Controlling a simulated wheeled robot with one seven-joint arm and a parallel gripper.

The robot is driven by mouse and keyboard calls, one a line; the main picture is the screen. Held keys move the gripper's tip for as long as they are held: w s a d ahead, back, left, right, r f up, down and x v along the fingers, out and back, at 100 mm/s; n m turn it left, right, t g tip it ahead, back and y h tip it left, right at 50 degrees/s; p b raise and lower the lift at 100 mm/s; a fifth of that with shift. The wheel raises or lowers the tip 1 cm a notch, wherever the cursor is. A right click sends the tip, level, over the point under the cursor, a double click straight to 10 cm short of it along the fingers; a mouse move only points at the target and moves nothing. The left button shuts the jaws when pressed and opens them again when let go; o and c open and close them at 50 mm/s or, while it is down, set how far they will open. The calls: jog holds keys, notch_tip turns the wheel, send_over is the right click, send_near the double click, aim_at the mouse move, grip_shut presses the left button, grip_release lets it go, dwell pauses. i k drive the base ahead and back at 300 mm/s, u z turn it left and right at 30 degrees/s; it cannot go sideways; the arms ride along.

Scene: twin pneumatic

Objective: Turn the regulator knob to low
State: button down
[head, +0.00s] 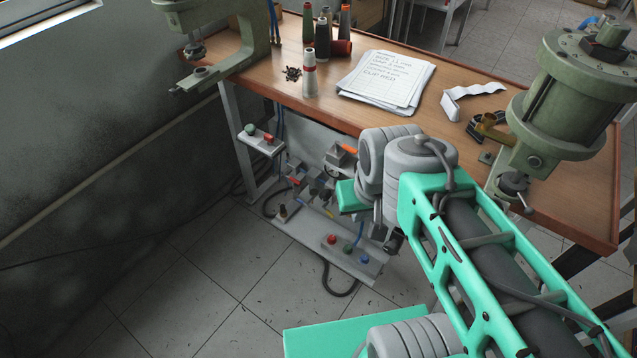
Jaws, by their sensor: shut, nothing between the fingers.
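The pneumatic assembly (310,185) sits low under the near side of the workbench, with grey blocks, hoses and small fittings. An orange lever (349,148) and a red lever (294,181) show on it. The regulator knob is too small to tell apart from the other fittings, and its setting cannot be read. My teal and grey arm reaches in from the lower right, and its grey wrist joints cover the right part of the assembly.
The wooden workbench (290,95) carries two green presses (575,95), (240,40), several thread spools (322,42) and papers (388,82). Tiled floor (190,290) is clear at front left.

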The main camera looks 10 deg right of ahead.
aim_at(325, 195)
jog(key=u, duration=0.4)
jog(key=k, duration=0.5)
jog(key=u, duration=1.55)
jog(key=i, duration=1.4)
jog(key=z, duration=0.75)
